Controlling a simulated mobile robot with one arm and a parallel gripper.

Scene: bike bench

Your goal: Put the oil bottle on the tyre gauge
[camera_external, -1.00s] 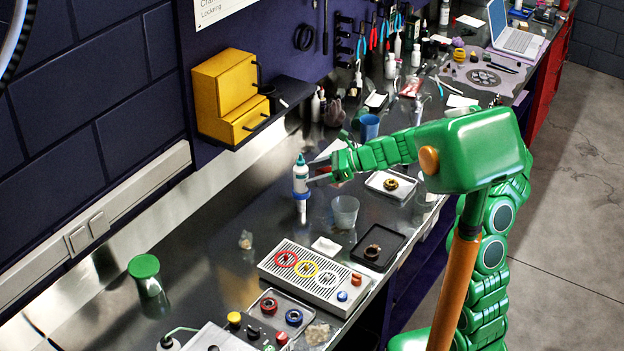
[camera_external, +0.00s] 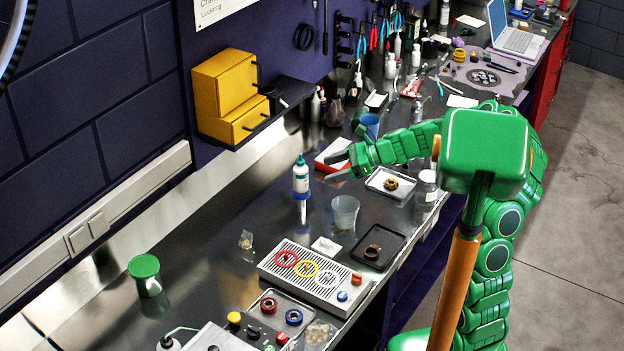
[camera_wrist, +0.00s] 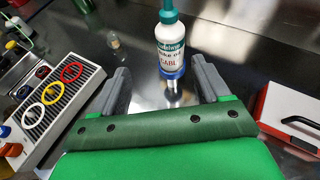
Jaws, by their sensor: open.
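The oil bottle (camera_external: 301,180), white with a teal label and cap, stands upright near the middle of the bench; it also shows in the wrist view (camera_wrist: 170,45). Its foot is on a blue, round-edged piece (camera_external: 301,195), blue also in the wrist view (camera_wrist: 173,72), which I take for the tyre gauge. A pale streak below may be part of it or a reflection; I cannot tell. My gripper (camera_external: 333,167) is open and empty, right of the bottle and apart from it. In the wrist view the bottle is beyond and between the fingertips.
A clear cup (camera_external: 345,211) stands right of the bottle, and a red-and-white case (camera_external: 332,160) lies behind my gripper. A ribbed panel with coloured rings (camera_external: 265,264) is in front. The bench left of the bottle is mostly clear.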

